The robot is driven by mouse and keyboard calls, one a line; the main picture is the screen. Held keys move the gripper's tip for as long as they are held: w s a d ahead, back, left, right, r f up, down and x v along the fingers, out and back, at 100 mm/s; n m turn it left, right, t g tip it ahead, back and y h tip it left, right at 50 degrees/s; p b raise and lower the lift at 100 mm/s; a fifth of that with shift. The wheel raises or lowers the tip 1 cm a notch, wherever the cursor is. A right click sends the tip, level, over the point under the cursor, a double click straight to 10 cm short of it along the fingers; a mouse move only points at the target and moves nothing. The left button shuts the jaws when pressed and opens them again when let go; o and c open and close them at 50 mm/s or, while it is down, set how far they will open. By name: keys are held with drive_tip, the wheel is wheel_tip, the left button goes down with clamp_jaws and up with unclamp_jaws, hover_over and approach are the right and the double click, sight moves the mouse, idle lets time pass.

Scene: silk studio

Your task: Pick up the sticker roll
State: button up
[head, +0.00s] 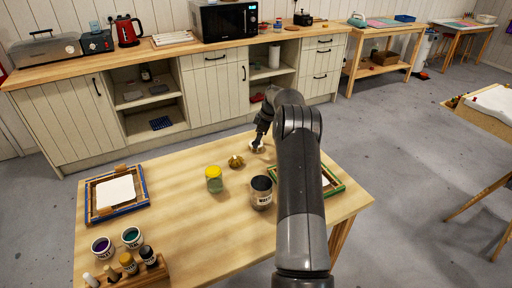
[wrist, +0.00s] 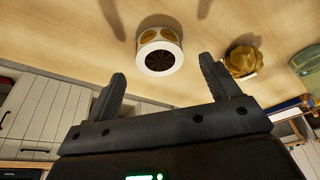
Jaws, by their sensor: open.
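The sticker roll (wrist: 160,57) is a short white roll with gold round stickers on its side and a dark centre hole. It rests on the wooden table (head: 180,222). In the head view the roll (head: 258,148) shows as a small white shape at the table's far side, partly hidden by my gripper (head: 256,149). In the wrist view my gripper (wrist: 162,70) is open, one finger to each side of the picture, and the roll appears in the gap near the fingertips. I see no finger touching it.
A small gold object (head: 235,161) sits close left of the roll. A yellow-lidded jar (head: 214,180) and a dark-lidded jar (head: 261,192) stand nearer. A green-edged frame (head: 332,181) lies right, partly behind my arm. The table's left middle is clear.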

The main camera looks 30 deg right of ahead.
drive_tip(key=x, duration=0.3)
drive_tip(key=shift+f, duration=0.4)
drive_tip(key=shift+c, duration=0.3)
drive_tip(key=c, duration=1)
drive_tip(key=shift+r, duration=0.1)
